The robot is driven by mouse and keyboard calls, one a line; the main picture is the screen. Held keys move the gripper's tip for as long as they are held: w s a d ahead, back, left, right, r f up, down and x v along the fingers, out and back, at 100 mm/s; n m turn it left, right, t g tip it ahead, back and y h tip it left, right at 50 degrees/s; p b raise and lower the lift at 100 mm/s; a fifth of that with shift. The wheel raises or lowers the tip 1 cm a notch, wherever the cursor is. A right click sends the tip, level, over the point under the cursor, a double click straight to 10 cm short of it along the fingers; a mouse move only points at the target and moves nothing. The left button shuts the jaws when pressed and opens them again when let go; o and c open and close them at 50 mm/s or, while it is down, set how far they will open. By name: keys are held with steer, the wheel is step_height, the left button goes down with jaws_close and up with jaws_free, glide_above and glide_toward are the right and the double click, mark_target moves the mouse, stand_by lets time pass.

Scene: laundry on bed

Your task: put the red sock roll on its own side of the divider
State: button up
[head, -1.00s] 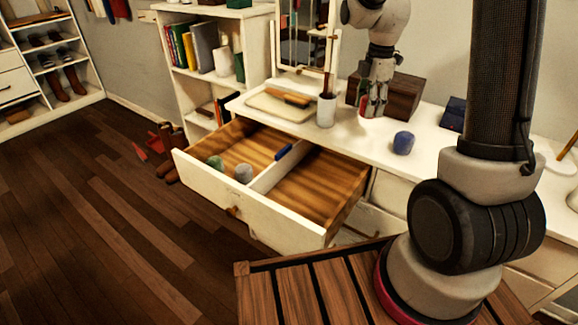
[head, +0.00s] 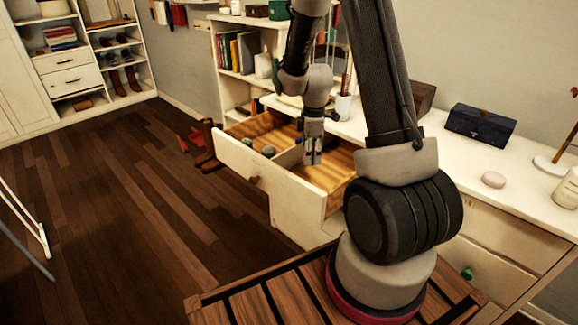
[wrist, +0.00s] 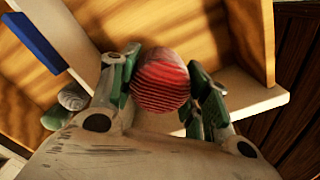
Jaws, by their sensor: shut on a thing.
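My gripper (head: 313,150) is over the right compartment of the open drawer (head: 232,160). In the wrist view my gripper (wrist: 165,82) is shut on the red sock roll (wrist: 160,80), a striped red ball between its green-padded fingers. In the head view the fingers hide the roll. The white divider (head: 287,157) runs across the drawer; in the wrist view the divider (wrist: 62,50) carries a blue strip (wrist: 34,46). A green roll (head: 247,143) and a grey roll (head: 268,151) lie in the left compartment. The right compartment's wooden floor (wrist: 190,25) shows no roll.
The white dresser top (head: 447,172) holds a dark blue box (head: 480,124), a pink round item (head: 493,179) and a cup (head: 343,107) with a brush. A bookshelf (head: 240,85) stands behind the drawer. My arm blocks part of the dresser top. Open floor lies to the left.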

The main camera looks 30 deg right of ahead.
step_height(320, 180, down, 10)
steer(key=shift+w+r, duration=0.1)
stand_by(0.4)
steer(key=o, duration=1)
steer(key=shift+m, duration=0.3)
steer(key=r, duration=1.3)
steer(key=shift+s+a+r, duration=0.1)
steer(key=shift+s+r, duration=0.1)
steer(key=shift+r, duration=0.05)
steer(key=s+a+r+m+t, duration=0.15)
steer(key=s+r+m, duration=0.3)
steer(key=r, duration=0.65)
steer(key=s+a+r+m, duration=0.1)
steer(key=s+r+m, duration=0.1)
steer(key=s+r, duration=0.2)
steer(key=s+a+r+m+t, duration=0.1)
steer(key=s+r+m, duration=0.2)
steer(key=s, duration=0.5)
steer(key=s+a+r+m+t, duration=0.1)
steer(key=s+r+m, duration=0.2)
steer(key=s+r, duration=0.2)
steer(key=shift+s+a+t, duration=0.15)
steer(key=shift+s+t, duration=0.1)
steer(key=shift+s, duration=0.7)
